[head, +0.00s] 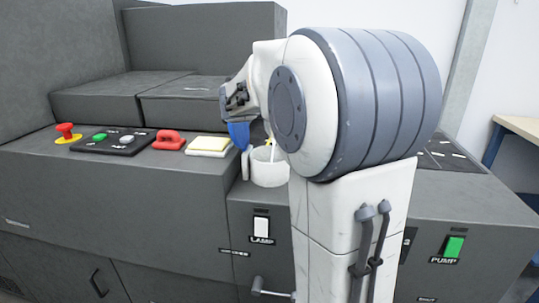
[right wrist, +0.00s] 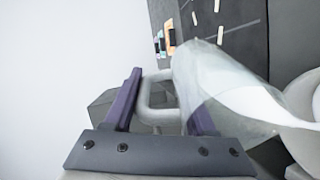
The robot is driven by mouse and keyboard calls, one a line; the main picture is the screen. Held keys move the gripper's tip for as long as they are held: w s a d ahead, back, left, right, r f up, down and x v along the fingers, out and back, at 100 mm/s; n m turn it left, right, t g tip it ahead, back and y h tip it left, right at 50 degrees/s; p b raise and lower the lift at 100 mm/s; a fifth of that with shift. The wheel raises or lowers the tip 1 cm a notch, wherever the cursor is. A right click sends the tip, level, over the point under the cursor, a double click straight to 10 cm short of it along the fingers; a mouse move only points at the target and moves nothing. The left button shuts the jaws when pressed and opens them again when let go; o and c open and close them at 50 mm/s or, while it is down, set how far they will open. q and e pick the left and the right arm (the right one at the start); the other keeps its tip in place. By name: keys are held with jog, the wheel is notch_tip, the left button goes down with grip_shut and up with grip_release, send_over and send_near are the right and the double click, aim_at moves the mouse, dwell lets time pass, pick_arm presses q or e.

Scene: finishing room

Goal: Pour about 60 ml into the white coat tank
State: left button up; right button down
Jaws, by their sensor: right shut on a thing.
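The white coat tank (head: 269,168) is a white round cup on the dark machine in the head view, partly behind my right arm. In the right wrist view its pale round rim (right wrist: 304,112) shows at the right edge. My right gripper (right wrist: 163,88) is shut on the pale handle of a clear jug (right wrist: 212,72). The jug is tilted toward the tank, with white liquid lying along its side toward the lip. In the head view my right gripper (head: 238,118) is just above and left of the tank; my arm hides most of the jug. A thin pale streak shows above the tank. My left gripper is out of view.
On the machine top left of the tank are a yellow-white pad (head: 208,146), a red handle (head: 169,139), a button panel (head: 113,141) and a red stop knob (head: 67,131). A lamp switch (head: 261,227) and green pump switch (head: 454,247) are on the front.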

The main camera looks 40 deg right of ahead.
jog(key=shift+a+b, duration=0.15)
jog(key=shift+b, duration=0.15)
jog(key=shift+r+p, duration=0.25)
jog(key=shift+p, duration=0.15)
jog(key=d+p, duration=0.1)
jog(key=p, duration=0.3)
jog(key=shift+w+d+r+y+p, duration=0.1)
jog(key=shift+w+d+y+p, duration=0.05)
jog(key=shift+d+y+p, duration=0.2)
jog(key=f+y+p, duration=0.1)
jog(key=p, duration=0.1)
jog(key=d+f+g+y+p, duration=0.1)
jog(key=p, duration=0.1)
jog(key=f+y+p, duration=0.1)
jog(key=p, duration=0.2)
jog(key=shift+w+d+f, duration=0.3)
jog(key=shift+f+g, duration=0.3)
jog(key=shift+f, duration=0.1)
jog(key=y+p, duration=0.1)
jog(key=p, duration=0.2)
jog(key=shift+d, duration=0.1)
jog(key=shift+w+f, duration=0.1)
jog(key=shift+f+y, duration=0.25)
jog(key=shift+p, duration=0.3)
